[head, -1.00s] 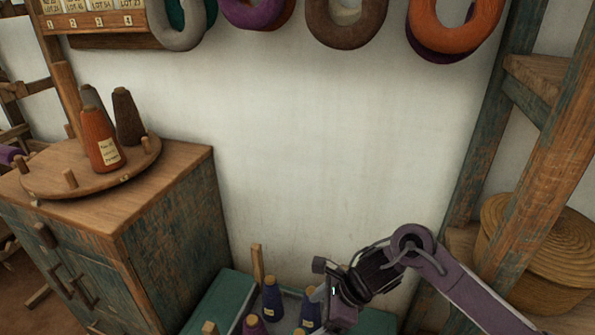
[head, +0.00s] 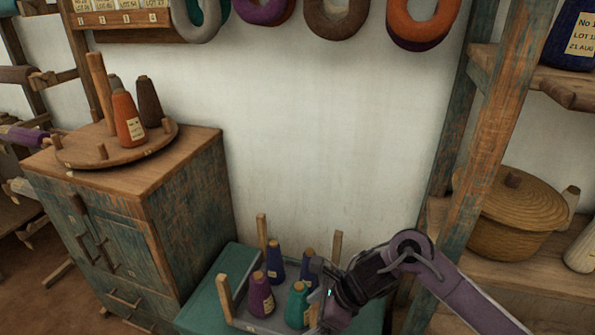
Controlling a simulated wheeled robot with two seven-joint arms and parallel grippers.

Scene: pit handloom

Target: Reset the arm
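My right arm comes in from the right, and its dark gripper (head: 322,298) points down at the right side of a crate (head: 232,308) of thread cones. I see no cone clearly held, and the fingertips are partly hidden, so I cannot tell whether it is open. In the crate stand a purple cone (head: 261,295), a teal cone (head: 297,305) and two blue cones (head: 276,262), one of them right beside the gripper. My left gripper is not in view.
A wooden cabinet (head: 185,215) at left carries a round pegged board (head: 85,150) with an orange cone (head: 128,120) and two dark cones. At right, a shelf post (head: 480,150) and a lidded basket (head: 512,215) stand close to my arm. Yarn hanks (head: 423,20) hang above.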

